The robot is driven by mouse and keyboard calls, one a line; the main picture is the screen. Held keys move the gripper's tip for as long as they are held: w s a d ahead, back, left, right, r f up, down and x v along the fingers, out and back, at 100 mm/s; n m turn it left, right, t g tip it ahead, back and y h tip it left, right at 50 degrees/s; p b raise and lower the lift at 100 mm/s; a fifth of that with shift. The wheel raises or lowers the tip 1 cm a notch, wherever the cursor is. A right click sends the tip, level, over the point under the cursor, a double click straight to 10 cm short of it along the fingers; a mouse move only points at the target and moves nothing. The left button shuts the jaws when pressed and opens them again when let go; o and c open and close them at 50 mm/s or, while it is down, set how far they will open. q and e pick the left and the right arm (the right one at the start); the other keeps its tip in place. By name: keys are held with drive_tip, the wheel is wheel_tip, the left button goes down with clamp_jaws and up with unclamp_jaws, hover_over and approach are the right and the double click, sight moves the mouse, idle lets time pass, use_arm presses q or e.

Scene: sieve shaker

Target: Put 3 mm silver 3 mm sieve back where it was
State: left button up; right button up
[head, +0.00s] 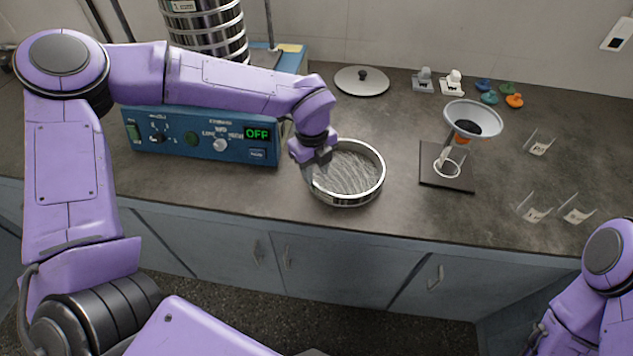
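A round silver sieve (347,174) with a wire mesh and a shiny metal rim is at the front middle of the counter. I cannot tell whether it rests flat on the counter or is slightly raised. My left gripper (312,178) points down at the sieve's left rim, with its fingers at the rim. The wrist hides part of the fingers, so their opening does not show clearly. The sieve shaker, with a stack of silver sieves (213,36), stands at the back left behind my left arm. My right gripper is not visible; only part of that arm shows at the lower right.
The blue control box (205,150) reads OFF. A round lid (362,81) lies behind the sieve. A funnel (473,117) on a dark stand is to the right, with clear small trays (577,211) beyond. Small weights and coloured pieces sit at the back. Counter between sieve and stand is clear.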

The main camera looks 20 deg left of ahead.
use_arm(q)
wheel_tip(320, 180, up, 6)
drive_tip(key=shift+s+r, duration=0.15)
drive_tip(key=shift+s, duration=0.1)
